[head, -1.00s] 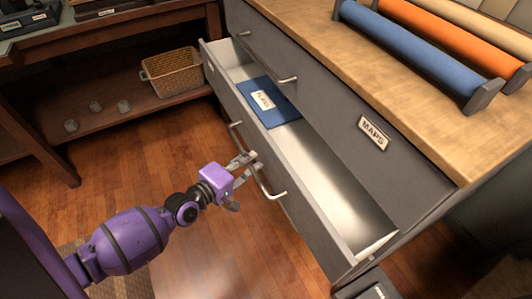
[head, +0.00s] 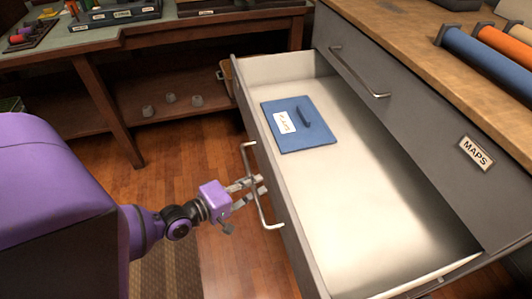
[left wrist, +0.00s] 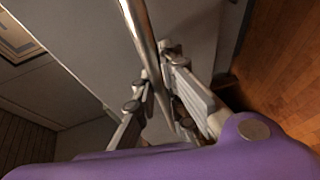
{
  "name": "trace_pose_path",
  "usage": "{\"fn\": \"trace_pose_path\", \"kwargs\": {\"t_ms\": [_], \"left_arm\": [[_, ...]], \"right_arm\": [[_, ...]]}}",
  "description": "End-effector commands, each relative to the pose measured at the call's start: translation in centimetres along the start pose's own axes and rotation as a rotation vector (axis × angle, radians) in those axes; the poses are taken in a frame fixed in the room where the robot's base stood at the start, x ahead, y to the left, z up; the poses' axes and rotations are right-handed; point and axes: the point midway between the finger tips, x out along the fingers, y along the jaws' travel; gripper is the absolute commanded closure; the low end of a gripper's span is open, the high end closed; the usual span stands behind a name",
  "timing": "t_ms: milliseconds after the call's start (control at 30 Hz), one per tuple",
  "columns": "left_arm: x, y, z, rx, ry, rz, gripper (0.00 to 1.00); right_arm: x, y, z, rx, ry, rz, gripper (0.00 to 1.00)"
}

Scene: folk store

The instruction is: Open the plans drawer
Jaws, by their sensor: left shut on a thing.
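The plans drawer (head: 400,215) is pulled well out of the grey cabinet, below the drawer labelled MAPS. A blue folder (head: 318,138) with a white label and a dark handle lies inside it, towards the left end. The drawer's metal bar handle (head: 250,160) is on its front. My left gripper (head: 254,187) is at this handle, its fingers shut on the bar. In the left wrist view the bar (left wrist: 144,40) runs down between the two fingers (left wrist: 158,100). My right gripper is not in view.
The MAPS drawer (head: 405,105) above is shut. Blue and orange rolls (head: 490,62) lie on the wooden cabinet top. A workbench (head: 120,32) with a low shelf stands at the back left. Wooden floor (head: 175,165) is clear in front of the drawer.

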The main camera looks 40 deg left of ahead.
Motion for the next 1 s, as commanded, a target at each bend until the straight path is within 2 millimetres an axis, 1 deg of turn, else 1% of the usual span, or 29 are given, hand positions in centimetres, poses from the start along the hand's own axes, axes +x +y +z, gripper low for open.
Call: {"fn": "trace_pose_path", "kwargs": {"t_ms": [33,200,400,567,867,900,1000], "left_arm": [[-0.9,-0.2,-0.4,0.008,-0.001,0.0,1.0],[-3.0,-0.6,-1.3,0.007,-0.002,0.002,1.0],[-4.5,-0.8,-1.9,0.006,-0.001,0.003,1.0],[-4.9,-0.9,-2.1,0.006,-0.001,0.005,1.0],[-4.9,-0.8,-2.1,0.006,0.0,0.006,1.0],[-4.9,-0.8,-2.1,0.006,0.0,0.006,0.88],[-4.9,-0.8,-2.1,0.005,0.0,0.006,0.75]], "right_arm": [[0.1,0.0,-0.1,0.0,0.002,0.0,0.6],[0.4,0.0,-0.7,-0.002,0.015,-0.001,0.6],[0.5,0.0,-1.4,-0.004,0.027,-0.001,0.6],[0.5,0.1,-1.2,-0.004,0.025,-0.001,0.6],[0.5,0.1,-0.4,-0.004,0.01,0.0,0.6],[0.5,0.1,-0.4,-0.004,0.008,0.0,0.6],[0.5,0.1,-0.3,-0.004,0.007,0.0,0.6]]}}
